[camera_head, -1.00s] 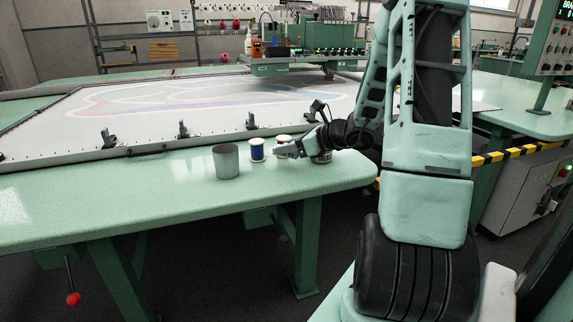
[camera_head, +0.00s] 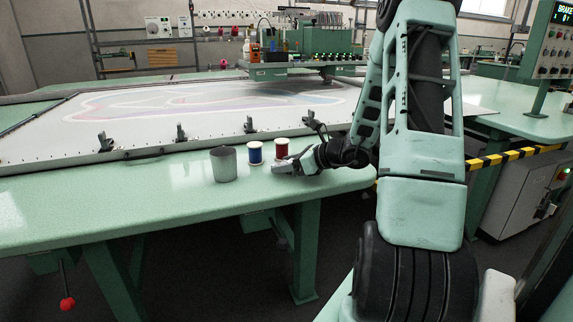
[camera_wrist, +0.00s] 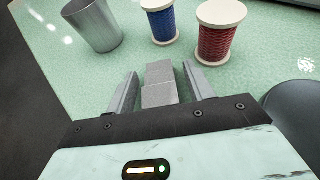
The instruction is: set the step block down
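The step block (camera_wrist: 159,88) is a small grey stepped block, seen in the wrist view between the two fingers of my gripper (camera_wrist: 160,68). A gap shows between the block and each finger, wider on the right, so the fingers look open around it.
A grey metal cup (camera_head: 224,165), a blue thread spool (camera_head: 255,154) and a red thread spool (camera_head: 281,148) stand in a row on the green table (camera_head: 110,205). They also show in the wrist view. Behind them is the framed white cloth (camera_head: 200,115) with clamps. The table's left is clear.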

